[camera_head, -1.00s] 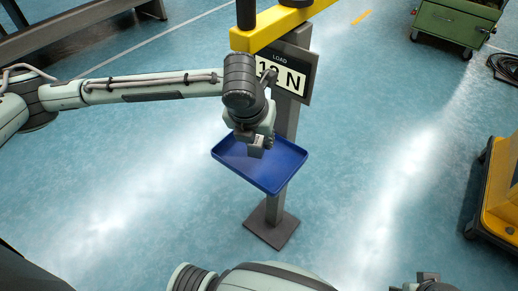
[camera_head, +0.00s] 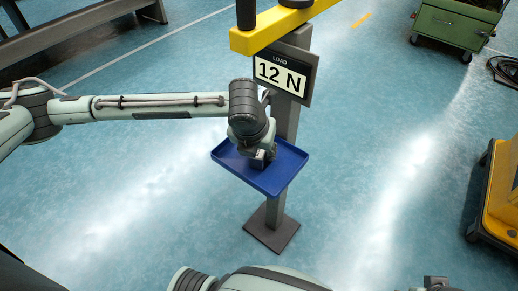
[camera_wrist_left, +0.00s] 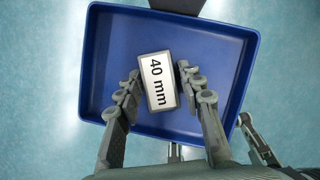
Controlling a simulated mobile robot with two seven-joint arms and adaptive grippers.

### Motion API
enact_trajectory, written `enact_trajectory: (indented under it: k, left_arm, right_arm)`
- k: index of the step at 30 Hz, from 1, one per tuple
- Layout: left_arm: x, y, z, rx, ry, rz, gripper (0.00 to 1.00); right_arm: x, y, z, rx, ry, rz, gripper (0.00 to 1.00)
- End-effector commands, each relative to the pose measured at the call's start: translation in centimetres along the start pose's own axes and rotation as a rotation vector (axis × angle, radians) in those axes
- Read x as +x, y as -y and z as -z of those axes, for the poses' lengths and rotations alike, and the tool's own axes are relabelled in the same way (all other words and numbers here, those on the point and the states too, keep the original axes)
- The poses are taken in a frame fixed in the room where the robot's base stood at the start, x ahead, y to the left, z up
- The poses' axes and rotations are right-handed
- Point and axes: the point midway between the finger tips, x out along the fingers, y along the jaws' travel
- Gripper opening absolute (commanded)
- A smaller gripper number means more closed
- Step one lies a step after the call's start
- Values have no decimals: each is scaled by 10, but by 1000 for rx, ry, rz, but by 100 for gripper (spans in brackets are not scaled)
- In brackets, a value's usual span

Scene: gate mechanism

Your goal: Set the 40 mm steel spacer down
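The 40 mm steel spacer (camera_wrist_left: 158,82) is a grey block with a white label reading "40 mm". In the left wrist view it sits between the fingertips of my left gripper (camera_wrist_left: 158,69), which look closed on its two sides. In the head view the spacer (camera_head: 259,160) shows under my left gripper (camera_head: 262,155), low over the blue tray (camera_head: 275,184). The tray (camera_wrist_left: 100,60) is otherwise empty. I cannot tell whether the spacer touches its floor. My right gripper (camera_head: 436,284) is cut off at the bottom edge.
The tray is on a grey post with a base plate (camera_head: 271,228). A load sign (camera_head: 281,73) reading "12 N" and a yellow beam (camera_head: 265,35) stand behind the gripper. A green cart (camera_head: 455,25) and a yellow unit (camera_head: 502,200) stand at the right.

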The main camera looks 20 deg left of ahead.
Motion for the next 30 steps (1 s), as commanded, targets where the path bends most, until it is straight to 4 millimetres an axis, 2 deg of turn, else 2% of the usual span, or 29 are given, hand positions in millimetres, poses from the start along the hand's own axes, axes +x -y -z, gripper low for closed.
enact_trajectory:
  k: [11, 17, 24, 30]
  left_arm:
    - [-2, 0, -1, 0, 1, 0, 49]
    - [-29, 0, -2, 2, 3, 1, 49]
    - [-66, 0, -2, 0, 2, 1, 49]
    - [-77, 0, -1, -1, 0, -1, 49]
  right_arm:
    - [2, 0, -1, 0, 3, 0, 40]
    - [-1, 0, 4, 1, -7, 2, 40]
    - [20, 3, 0, 0, 8, 11, 40]
    - [27, 6, 2, 4, 4, 17, 40]
